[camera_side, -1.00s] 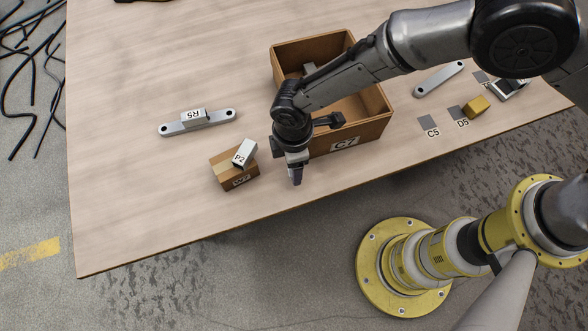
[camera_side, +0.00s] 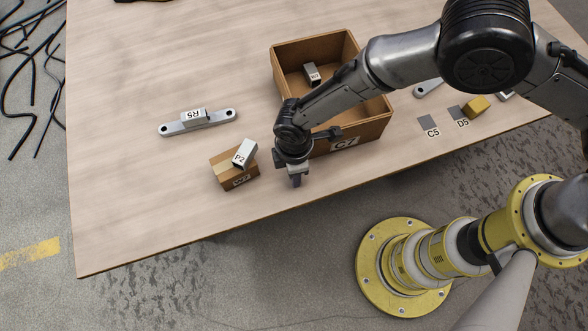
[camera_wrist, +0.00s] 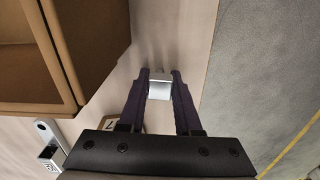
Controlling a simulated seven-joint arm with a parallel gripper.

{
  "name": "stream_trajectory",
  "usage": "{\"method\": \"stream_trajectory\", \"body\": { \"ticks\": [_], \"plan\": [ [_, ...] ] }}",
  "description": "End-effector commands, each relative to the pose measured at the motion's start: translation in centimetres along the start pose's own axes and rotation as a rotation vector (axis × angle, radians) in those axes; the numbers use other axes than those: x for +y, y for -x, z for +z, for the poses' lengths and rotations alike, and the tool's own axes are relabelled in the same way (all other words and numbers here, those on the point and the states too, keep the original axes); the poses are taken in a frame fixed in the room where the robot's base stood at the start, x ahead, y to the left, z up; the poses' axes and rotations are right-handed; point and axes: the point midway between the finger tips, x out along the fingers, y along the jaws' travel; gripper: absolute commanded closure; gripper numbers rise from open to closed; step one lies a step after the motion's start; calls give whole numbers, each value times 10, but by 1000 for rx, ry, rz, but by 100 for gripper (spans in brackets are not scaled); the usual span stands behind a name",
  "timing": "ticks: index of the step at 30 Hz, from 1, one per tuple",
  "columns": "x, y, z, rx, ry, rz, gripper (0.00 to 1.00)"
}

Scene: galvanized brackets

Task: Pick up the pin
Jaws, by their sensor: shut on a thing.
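My gripper (camera_side: 295,179) is low over the table near its front edge, in front of the open brown box and right of the small carton. In the wrist view my gripper (camera_wrist: 160,75) has its two dark fingers shut on a small, pale silver piece, which I take to be the pin (camera_wrist: 160,89). Only its pale, blocky near face shows between the fingertips. In the side view the fingers mostly hide it, and I cannot tell whether it touches the table.
The open brown box C7 (camera_side: 374,131) holds a grey block (camera_side: 312,73). Left of my gripper stands carton W7 (camera_side: 232,181) with a tilted silver block P2 (camera_side: 245,153) on top. A flat bracket (camera_side: 220,119) bears block R5 (camera_side: 193,117). A yellow block (camera_side: 475,107) lies right.

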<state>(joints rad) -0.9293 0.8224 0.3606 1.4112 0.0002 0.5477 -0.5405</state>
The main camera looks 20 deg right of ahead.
Motion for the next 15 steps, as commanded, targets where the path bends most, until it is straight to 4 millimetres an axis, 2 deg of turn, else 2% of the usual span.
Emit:
{"method": "stream_trajectory", "body": {
  "ticks": [15],
  "plan": [
    [1,7,-1,3,0,2,100]
  ]
}}
